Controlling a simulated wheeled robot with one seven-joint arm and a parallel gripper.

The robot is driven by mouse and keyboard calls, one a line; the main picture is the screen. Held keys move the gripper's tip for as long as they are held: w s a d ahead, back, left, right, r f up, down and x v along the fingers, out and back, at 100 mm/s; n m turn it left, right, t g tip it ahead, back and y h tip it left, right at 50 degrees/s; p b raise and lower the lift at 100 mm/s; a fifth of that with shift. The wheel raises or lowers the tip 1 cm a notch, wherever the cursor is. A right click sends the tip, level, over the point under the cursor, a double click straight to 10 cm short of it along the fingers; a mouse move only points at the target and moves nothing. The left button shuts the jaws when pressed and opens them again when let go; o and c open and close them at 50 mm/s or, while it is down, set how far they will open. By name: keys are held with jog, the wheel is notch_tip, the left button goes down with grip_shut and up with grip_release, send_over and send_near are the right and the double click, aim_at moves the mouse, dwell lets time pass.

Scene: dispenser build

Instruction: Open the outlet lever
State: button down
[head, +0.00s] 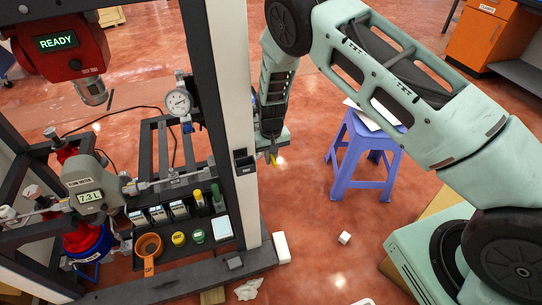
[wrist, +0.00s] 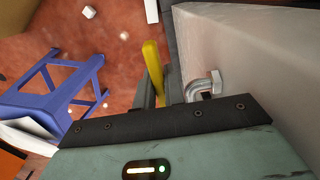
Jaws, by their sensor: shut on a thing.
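My gripper (head: 271,148) is beside the right face of the upright post in the head view. A yellow lever (head: 273,158) shows at its tips. In the wrist view the yellow lever (wrist: 153,68) stands up between the dark fingers, and my gripper (wrist: 158,88) is shut on it. The lever's lower end is hidden by the fingers and the gripper body. A bent metal fitting with a hex nut (wrist: 205,85) sits on the pale surface just right of the fingers. I cannot tell how the lever joins it.
A blue-purple stool (head: 365,150) stands on the red floor right of my gripper. The pale post (head: 247,205) is close on its left. The rack left of it carries a gauge (head: 179,102), a 7.3 L flow meter (head: 88,192) and a parts tray. A small white cube (head: 344,237) lies on the floor.

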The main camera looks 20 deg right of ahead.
dwell(0.3)
jog(key=c, duration=1.5)
grip_release()
jog(key=shift+a, duration=0.1)
jog(key=shift+f, duration=0.1)
